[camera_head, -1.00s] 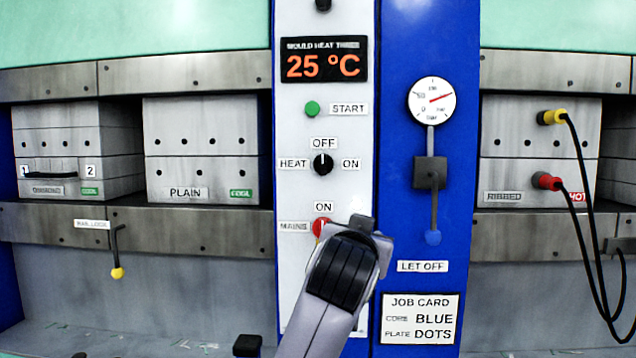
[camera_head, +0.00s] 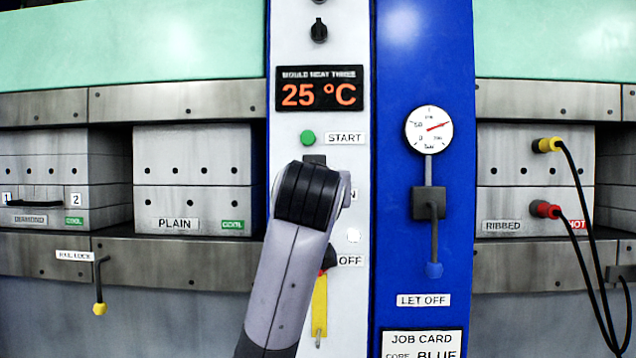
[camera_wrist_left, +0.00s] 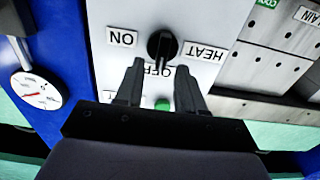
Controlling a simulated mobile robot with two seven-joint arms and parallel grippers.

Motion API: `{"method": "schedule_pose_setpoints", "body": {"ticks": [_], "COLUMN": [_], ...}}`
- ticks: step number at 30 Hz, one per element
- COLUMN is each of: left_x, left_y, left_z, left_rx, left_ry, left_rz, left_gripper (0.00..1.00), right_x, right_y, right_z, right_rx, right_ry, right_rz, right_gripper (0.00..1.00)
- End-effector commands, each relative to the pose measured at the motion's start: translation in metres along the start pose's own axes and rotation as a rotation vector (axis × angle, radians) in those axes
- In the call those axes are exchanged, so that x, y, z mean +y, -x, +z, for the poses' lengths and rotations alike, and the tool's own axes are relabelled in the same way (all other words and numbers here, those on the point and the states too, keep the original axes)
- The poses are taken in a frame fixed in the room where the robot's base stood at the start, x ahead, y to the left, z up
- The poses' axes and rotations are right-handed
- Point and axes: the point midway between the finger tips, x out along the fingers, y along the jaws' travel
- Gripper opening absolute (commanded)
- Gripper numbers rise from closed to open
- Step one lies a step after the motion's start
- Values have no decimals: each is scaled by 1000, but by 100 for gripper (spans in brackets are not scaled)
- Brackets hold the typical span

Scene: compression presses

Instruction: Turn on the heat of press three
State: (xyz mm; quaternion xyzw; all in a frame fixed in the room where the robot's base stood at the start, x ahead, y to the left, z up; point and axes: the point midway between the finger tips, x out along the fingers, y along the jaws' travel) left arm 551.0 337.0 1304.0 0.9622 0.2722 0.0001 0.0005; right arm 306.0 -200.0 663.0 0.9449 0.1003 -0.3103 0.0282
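The black heat knob (camera_wrist_left: 162,45) is on the white panel in the left wrist view, between the ON and HEAT labels. Its pointer is toward the OFF label. My left gripper (camera_wrist_left: 160,68) is open, with one finger on each side of the OFF label and its tips just short of the knob's body; I cannot tell if they touch it. In the head view my left gripper (camera_head: 309,190) hides the knob. The display (camera_head: 319,88) above reads "MOULD HEAT THREE" 25 °C. My right gripper is not in view.
A green start button (camera_head: 308,138) sits under the display. Below my gripper hangs a yellow piece (camera_head: 320,305) by the mains switch. To the right are a gauge (camera_head: 429,129) and a let-off lever (camera_head: 433,240). Black cables (camera_head: 590,225) hang at the far right.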

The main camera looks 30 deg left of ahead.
Motion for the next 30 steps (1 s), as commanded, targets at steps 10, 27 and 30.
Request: {"method": "schedule_pose_setpoints", "body": {"ticks": [10,27,30], "left_x": [0,1,2], "left_y": [-9,-8,-8], "left_z": [1,0,0], "left_rx": [0,-1,-2], "left_ry": [-1,-44,-91], "left_rz": [1,0,0], "left_gripper": [38,0,0], "right_x": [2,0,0], "right_y": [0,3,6], "right_z": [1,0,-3], "right_rx": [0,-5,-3], "right_ry": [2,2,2], "right_rz": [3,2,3], "right_gripper": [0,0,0]}}
